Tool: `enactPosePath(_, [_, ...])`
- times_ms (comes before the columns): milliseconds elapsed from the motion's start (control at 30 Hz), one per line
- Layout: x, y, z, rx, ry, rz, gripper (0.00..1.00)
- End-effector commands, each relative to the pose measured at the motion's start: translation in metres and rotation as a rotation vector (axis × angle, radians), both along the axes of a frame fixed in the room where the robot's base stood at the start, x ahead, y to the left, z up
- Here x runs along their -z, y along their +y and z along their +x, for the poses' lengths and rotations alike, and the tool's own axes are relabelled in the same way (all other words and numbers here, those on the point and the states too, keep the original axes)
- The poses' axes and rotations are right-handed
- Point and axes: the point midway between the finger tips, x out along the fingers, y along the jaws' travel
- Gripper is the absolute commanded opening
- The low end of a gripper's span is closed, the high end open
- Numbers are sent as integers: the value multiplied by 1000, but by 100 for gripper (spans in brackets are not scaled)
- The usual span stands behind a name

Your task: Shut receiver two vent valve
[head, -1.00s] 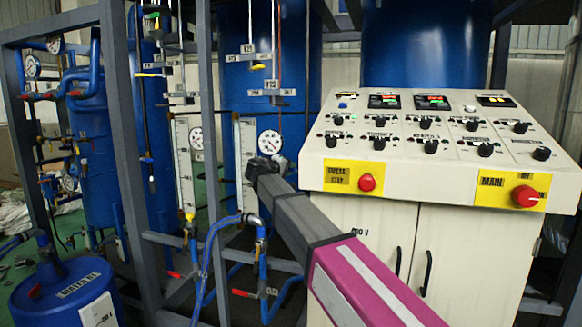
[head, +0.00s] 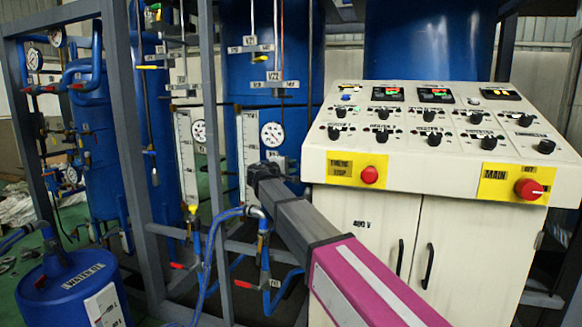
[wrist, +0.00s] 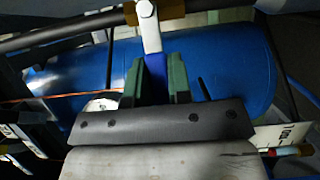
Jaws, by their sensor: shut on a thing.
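In the wrist view, my gripper (wrist: 154,63) has its two green fingers shut on a blue valve handle (wrist: 155,78). The handle joins a pale metal lever (wrist: 150,30), which runs up to a brass-coloured valve body (wrist: 165,10) on a dark pipe. The lever lies almost in line with the fingers. In the head view, my arm reaches in toward the pipe frame, and its fingers and the held handle are hidden. No readable label shows beside the held valve, so I cannot tell its number.
A control cabinet (head: 375,235) stands close on the right of my arm. Grey frame posts (head: 213,150), a gauge (head: 272,135) and blue hoses (head: 208,255) crowd the left. In the wrist view, a blue tank (wrist: 225,70) lies behind the fingers, and a red-handled valve (wrist: 285,151) is lower right.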

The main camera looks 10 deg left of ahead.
Motion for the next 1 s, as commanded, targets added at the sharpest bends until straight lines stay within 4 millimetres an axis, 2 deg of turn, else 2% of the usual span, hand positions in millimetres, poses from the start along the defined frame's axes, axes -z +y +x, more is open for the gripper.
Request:
enactPosePath(167, [2, 0, -1, -1, 5, -8, 0])
enactPosePath(200, [2, 0, -1, -1, 5, -8, 29])
enactPosePath(267, [1, 0, -1, -1, 5, -8, 45])
enactPosePath(533, [1, 0, -1, -1, 4, -5, 45])
enactPosePath(667, [1, 3, -8, -1, 2, -4, 45])
enactPosePath(1000, [2, 30, -61, -3, 3, -5, 45])
